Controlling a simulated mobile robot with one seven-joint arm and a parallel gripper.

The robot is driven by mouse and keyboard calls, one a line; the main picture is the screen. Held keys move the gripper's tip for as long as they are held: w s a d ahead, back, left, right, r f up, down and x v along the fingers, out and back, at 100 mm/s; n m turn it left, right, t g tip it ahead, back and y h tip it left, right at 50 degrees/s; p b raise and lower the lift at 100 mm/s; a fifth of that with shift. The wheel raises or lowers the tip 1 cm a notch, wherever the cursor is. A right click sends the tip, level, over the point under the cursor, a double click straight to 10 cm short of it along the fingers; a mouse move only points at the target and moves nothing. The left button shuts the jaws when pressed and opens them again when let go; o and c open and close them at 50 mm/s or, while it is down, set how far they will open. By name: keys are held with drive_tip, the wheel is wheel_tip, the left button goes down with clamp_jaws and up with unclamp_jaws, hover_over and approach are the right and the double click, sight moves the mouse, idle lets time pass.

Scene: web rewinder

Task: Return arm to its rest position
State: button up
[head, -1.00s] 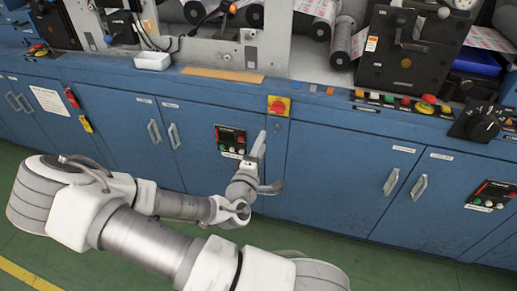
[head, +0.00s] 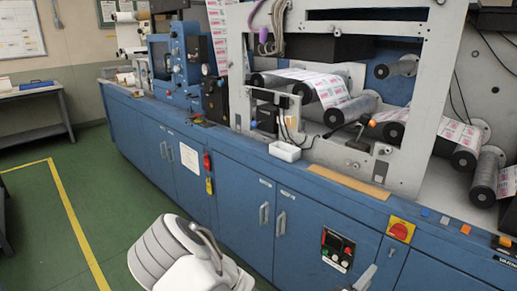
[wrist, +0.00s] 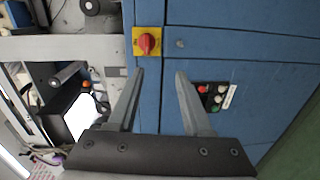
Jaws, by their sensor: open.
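My gripper (wrist: 160,75) is open and empty in the wrist view, its two grey fingers apart in front of the blue cabinet. A red rotary switch on a yellow plate (wrist: 147,41) lies just beyond the fingertips, up and to the left. A small control panel (wrist: 214,97) with red and green buttons is to the right of the right finger. In the head view my arm (head: 185,262) shows at the bottom edge, and only a tip of my gripper shows at lower right. The rest of the gripper is out of that frame.
The blue web rewinder cabinet (head: 237,210) runs diagonally across the head view, with printed rollers (head: 350,108) above it. Green floor (head: 95,195) with a yellow line is open at left. A table (head: 30,92) stands at the far left.

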drive_tip(key=a+f+m+g+y, duration=0.5)
drive_tip(key=a+f+m+y, duration=0.15)
drive_tip(key=a, duration=0.25)
drive_tip(key=a+r+y, duration=0.7)
drive_tip(key=a+r, duration=0.3)
drive_tip(key=r, duration=0.1)
drive_tip(key=s+d+f+v, duration=0.1)
drive_tip(key=s+v, duration=0.1)
drive_tip(key=v, duration=0.9)
drive_tip(key=s+d+f+v, duration=0.1)
drive_tip(key=s+v, duration=0.2)
drive_tip(key=v, duration=0.8)
wheel_tip(320, 180, up, 17)
drive_tip(key=p, duration=1.7)
drive_tip(key=shift+w+a+m+p, duration=0.2)
drive_tip(key=shift+m+p, duration=0.1)
drive_tip(key=shift+m, duration=0.05)
